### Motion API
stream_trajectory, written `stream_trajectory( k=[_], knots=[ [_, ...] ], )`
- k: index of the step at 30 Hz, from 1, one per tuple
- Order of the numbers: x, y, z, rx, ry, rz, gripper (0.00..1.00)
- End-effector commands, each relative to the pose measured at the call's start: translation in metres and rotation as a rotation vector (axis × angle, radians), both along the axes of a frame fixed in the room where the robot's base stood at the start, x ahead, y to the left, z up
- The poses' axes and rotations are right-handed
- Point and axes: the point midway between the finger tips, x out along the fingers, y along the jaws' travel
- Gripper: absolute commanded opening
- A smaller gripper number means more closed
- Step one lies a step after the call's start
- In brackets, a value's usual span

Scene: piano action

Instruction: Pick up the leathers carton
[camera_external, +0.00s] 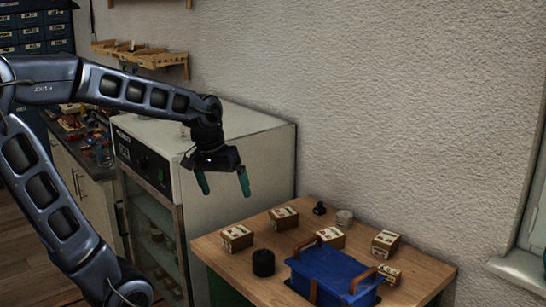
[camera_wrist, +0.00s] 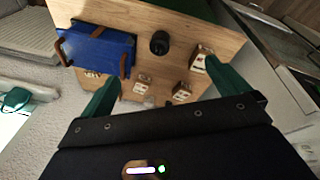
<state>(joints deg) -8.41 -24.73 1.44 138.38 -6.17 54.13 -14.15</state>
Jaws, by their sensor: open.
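Several small brown-and-white cartons stand on the wooden table: one at the left (camera_external: 236,238), one behind it (camera_external: 284,218), one by the blue box (camera_external: 331,237), one at the back right (camera_external: 385,243) and one at the box's right side (camera_external: 389,275). Their labels are too small to read, so I cannot tell which is the leathers carton. My gripper (camera_external: 224,190) is open and empty, with green fingers, above and behind the table's left part. The wrist view shows cartons (camera_wrist: 203,58) (camera_wrist: 182,92) beyond the fingers (camera_wrist: 160,72).
A blue box (camera_external: 325,270) with brown handles stands at the table's front; it shows in the wrist view (camera_wrist: 98,48). A black cylinder (camera_external: 263,262), a small black item (camera_external: 319,208) and a pale round item (camera_external: 344,217) stand nearby. A white cabinet (camera_external: 240,135) is left of the table.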

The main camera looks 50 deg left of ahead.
Motion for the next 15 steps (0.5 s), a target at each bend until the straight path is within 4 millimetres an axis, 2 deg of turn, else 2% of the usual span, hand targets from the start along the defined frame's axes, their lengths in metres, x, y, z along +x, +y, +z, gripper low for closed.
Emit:
stream_trajectory(
  k=[3, 15],
  knots=[
    [0.022, 0.015, -0.012, -0.044, 0.047, 0.109, 1.0],
    [0.085, 0.073, -0.065, -0.176, 0.193, 0.48, 1.0]
  ],
)
